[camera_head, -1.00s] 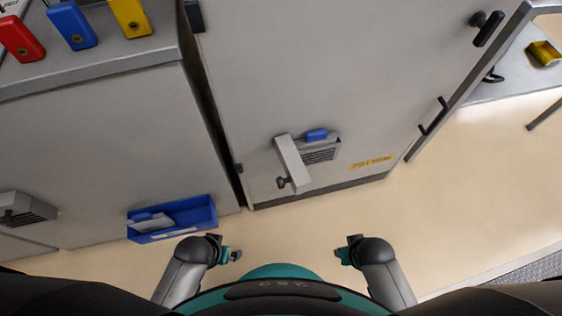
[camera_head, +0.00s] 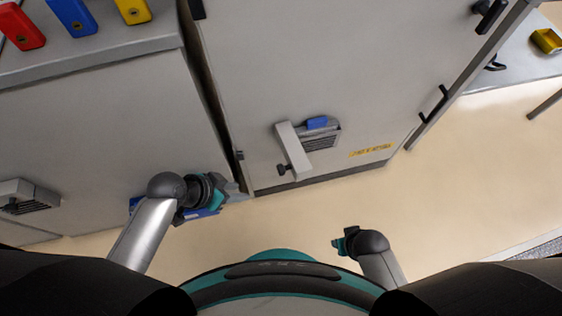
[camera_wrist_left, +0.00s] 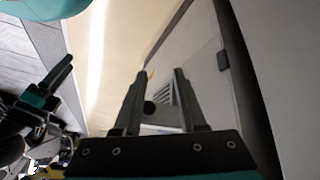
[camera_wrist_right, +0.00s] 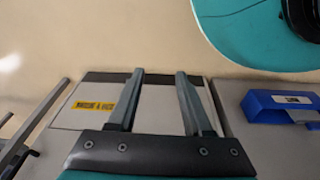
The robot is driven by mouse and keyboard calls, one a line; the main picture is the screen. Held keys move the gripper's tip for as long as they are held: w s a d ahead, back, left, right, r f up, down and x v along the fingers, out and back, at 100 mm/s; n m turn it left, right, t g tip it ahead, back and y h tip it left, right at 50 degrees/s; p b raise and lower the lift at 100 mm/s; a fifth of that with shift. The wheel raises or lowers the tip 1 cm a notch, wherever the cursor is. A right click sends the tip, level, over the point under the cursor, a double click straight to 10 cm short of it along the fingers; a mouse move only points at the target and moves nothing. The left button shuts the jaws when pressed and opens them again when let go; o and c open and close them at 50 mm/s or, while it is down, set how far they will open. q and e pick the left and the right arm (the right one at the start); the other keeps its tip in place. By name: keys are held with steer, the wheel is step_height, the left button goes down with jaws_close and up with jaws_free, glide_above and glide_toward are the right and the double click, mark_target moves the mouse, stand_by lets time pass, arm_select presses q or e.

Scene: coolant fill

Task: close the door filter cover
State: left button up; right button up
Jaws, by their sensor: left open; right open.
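The door filter cover (camera_head: 294,150) is a light grey panel low on the cabinet door (camera_head: 330,80). It stands swung out at the left of the dark slatted vent (camera_head: 320,143), with a black knob (camera_head: 283,169) at its lower end. A blue piece (camera_head: 317,123) sits at the vent's top. My left gripper (camera_head: 238,190) is open and empty, left of and below the cover, apart from it. In the left wrist view the vent (camera_wrist_left: 165,95) shows between its fingers, with the cover partly hidden. My right gripper (camera_head: 338,243) is open and empty, below the door.
A blue bin (camera_wrist_right: 285,105) on the left cabinet is mostly hidden behind my left gripper in the head view. A second vent housing (camera_head: 30,197) is at far left. Black door handles (camera_head: 433,103) stick out at right. The floor (camera_head: 470,180) at right is clear.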

arm_select(q)
steer(key=w+d+r+m+h, duration=0.1)
steer(key=r, duration=0.2)
steer(key=d+r+m+h, duration=0.1)
steer(key=r+m, duration=0.1)
steer(key=r, duration=0.1)
steer(key=w+d+r+m+h, duration=0.1)
steer(key=r, duration=0.1)
steer(key=shift+w+d+r+m, duration=0.35)
steer(key=shift+r+m, duration=0.05)
jaws_close()
steer(key=b, duration=0.3)
glide_toward(292, 167)
steer(key=shift+h, duration=0.4)
steer(key=x, duration=0.4)
steer(key=shift+a+f, duration=0.1)
steer(key=shift+f, duration=0.25)
steer(key=shift+w+d+f+b, duration=0.25)
steer(key=shift+d+f+b, duration=0.15)
steer(key=shift+d, duration=0.15)
arm_select(e)
steer(key=w+a+r, duration=0.1)
steer(key=w+r, duration=0.3)
steer(key=r, duration=0.2)
steer(key=shift+r+t, duration=0.35)
steer(key=shift+t, duration=0.05)
arm_select(q)
steer(key=shift+d, duration=0.1)
arm_select(e)
steer(key=shift+a+r, duration=0.1)
